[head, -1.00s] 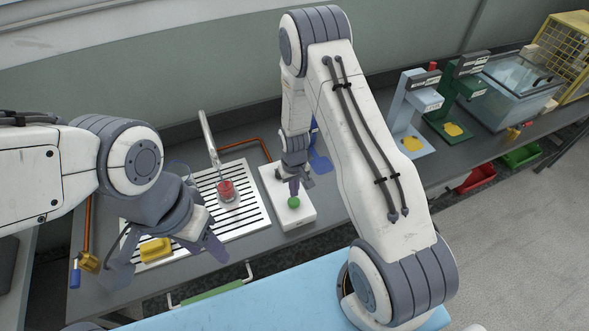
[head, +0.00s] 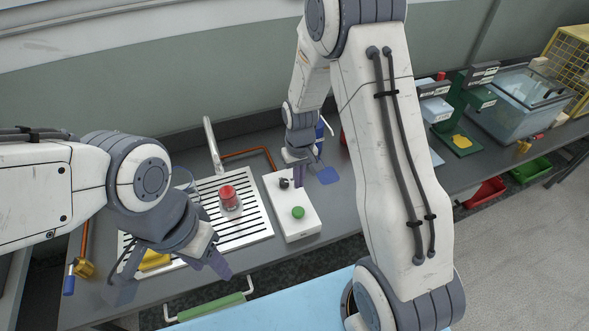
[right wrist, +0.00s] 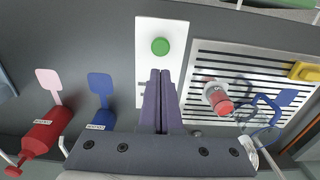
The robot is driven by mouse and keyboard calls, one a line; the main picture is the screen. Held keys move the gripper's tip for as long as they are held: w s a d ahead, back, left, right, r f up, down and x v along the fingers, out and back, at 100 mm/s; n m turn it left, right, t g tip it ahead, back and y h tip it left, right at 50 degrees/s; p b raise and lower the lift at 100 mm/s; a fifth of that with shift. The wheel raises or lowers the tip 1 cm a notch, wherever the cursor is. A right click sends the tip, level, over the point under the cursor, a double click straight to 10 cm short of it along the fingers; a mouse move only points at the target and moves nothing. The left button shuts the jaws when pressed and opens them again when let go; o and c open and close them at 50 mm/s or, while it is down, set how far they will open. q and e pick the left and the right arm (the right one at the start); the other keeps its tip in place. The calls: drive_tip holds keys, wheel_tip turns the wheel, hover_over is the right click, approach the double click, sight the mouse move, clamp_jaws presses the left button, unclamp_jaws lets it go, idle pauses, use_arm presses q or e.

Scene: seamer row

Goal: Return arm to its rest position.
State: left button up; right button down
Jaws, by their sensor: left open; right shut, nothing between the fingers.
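My right arm reaches over the bench, its gripper (head: 299,184) shut and empty above the back part of a white box (head: 293,226). The box has a green button (head: 298,212) and a small dark knob (head: 284,183). In the right wrist view the shut fingers (right wrist: 160,74) point toward the box, with the green button (right wrist: 160,46) just beyond their tips and apart from them in the picture. My left gripper (head: 170,284) is open and empty at the bench's front left, in front of a yellow block (head: 154,260), which it partly hides.
A red-topped can (head: 229,197) stands on a slotted metal plate (head: 256,227). Red (right wrist: 42,131) and blue (right wrist: 101,118) bottles stand near the right gripper. Green and pale-blue stands, a glass tank (head: 517,98) and a yellow cage (head: 562,62) line the bench's right.

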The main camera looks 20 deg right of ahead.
drive_tip(key=s+a+r+n+b, duration=0.35)
drive_tip(key=s+a+r, duration=0.4)
drive_tip(key=a, duration=0.35)
drive_tip(key=s+a+r+n+b, duration=0.1)
drive_tip(key=s, duration=0.7)
drive_tip(key=s+a+r+n+y+b, duration=0.1)
drive_tip(key=s+a+r+n+b, duration=0.1)
drive_tip(key=s, duration=0.6)
drive_tip(key=shift+s+r, duration=0.15)
drive_tip(key=shift+s, duration=0.25)
